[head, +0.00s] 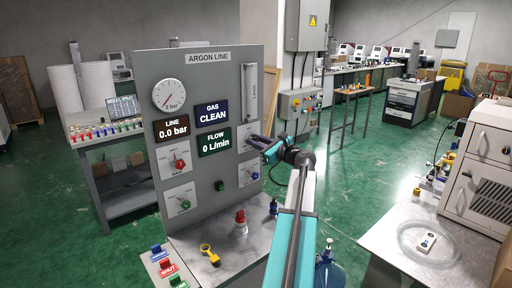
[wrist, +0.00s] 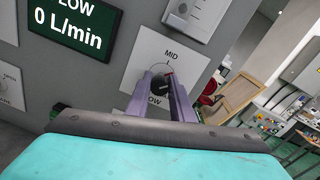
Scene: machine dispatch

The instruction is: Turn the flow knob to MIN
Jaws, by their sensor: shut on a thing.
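The flow knob (wrist: 161,84) is a small dark knob with a red pointer mark, on a white plate (wrist: 190,62) of the grey ARGON LINE panel (head: 213,65). In the wrist view, MID is printed above it and letters ending in OW below. The pointer mark sits to the upper right. My gripper (wrist: 162,78) has its purple fingers shut on either side of the knob. In the head view, my gripper (head: 254,142) reaches the panel's right side and hides the knob. No MIN label is readable.
The FLOW display (head: 216,142) reads 0 L/min, the LINE display (head: 172,129) 0.0 bar, and the GAS display (head: 213,112) CLEAN. A blue knob (head: 253,175) is just below my gripper. A flow tube (head: 249,92) is above it. Other knobs are at the panel's left.

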